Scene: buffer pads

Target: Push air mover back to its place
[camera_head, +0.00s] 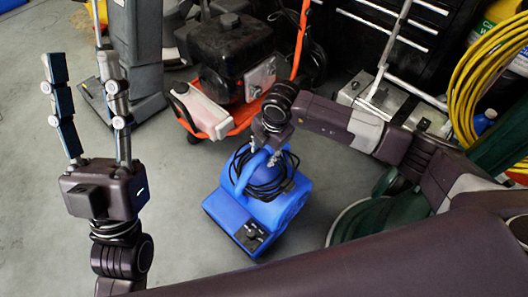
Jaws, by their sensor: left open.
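The air mover (262,203) is a blue housing with a black cord coiled at its handle and a dark control panel on its front. It stands on the grey floor in the middle of the head view. My left gripper (88,85) is raised at the left, open and empty, well apart from the air mover. My right arm comes in from the right, and its wrist is bent down over the top of the air mover. The right gripper (275,158) is mostly hidden behind its own wrist, at or near the handle and cord. I cannot tell whether its fingers hold anything.
An orange and black machine (230,70) stands just behind the air mover. A grey upright machine (136,45) is at the back left. A green round object (375,218) and a coiled yellow hose (490,80) are at the right. The floor (190,245) left of the air mover is clear.

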